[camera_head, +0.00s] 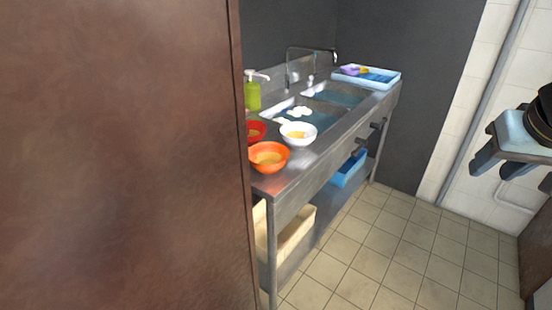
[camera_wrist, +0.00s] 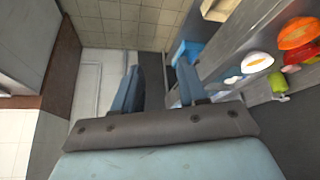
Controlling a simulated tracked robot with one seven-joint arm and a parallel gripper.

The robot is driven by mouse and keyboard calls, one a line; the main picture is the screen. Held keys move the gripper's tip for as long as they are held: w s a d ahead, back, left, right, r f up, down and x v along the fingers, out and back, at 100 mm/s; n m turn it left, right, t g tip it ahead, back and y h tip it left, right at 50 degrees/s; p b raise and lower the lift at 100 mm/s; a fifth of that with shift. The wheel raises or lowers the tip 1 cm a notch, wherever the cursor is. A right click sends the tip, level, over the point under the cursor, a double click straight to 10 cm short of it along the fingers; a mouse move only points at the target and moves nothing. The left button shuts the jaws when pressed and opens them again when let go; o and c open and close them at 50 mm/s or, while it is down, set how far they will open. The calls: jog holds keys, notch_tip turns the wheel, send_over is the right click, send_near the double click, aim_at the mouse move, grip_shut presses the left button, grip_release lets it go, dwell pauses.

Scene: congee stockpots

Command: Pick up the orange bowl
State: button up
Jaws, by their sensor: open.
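The orange bowl (camera_head: 269,157) stands upright on the near front corner of the steel sink counter in the head view, with something yellowish inside. It also shows at the right edge of the wrist view (camera_wrist: 297,33). My gripper (camera_head: 497,166) is at the right of the head view, well apart from the bowl and the counter. In the wrist view my gripper (camera_wrist: 158,76) has its two blue-grey fingers spread with nothing between them.
A white bowl (camera_head: 298,134) and a red bowl (camera_head: 256,132) stand close to the orange bowl. A green soap bottle (camera_head: 252,92), sinks and a blue tray (camera_head: 367,76) are farther back. A brown panel (camera_head: 120,150) blocks the left. The tiled floor (camera_head: 400,245) is clear.

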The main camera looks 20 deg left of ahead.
jog(key=w+a+f+n+t+y, duration=0.1)
jog(key=w+a+f, duration=0.15)
jog(key=w, duration=0.55)
jog(key=w+a+f+n+t, duration=0.1)
jog(key=w+a+f+t, duration=0.1)
jog(key=w+a, duration=0.35)
jog(key=w+a+f+n+t+y, duration=0.1)
jog(key=w+a+f, duration=0.1)
jog(key=w, duration=0.8)
jog(key=n+g+y, duration=0.4)
jog(key=y, duration=0.7)
send_near(282, 151)
jog(key=x, duration=0.4)
jog(key=shift+s+a+r, duration=0.15)
jog(key=shift+a+r, duration=0.15)
jog(key=shift+r, duration=0.05)
jog(key=shift+w+x, duration=0.15)
jog(key=shift+x, duration=1.3)
jog(key=shift+w+x, duration=0.1)
jog(key=shift+x, duration=1.4)
jog(key=shift+d, duration=0.15)
grip_shut()
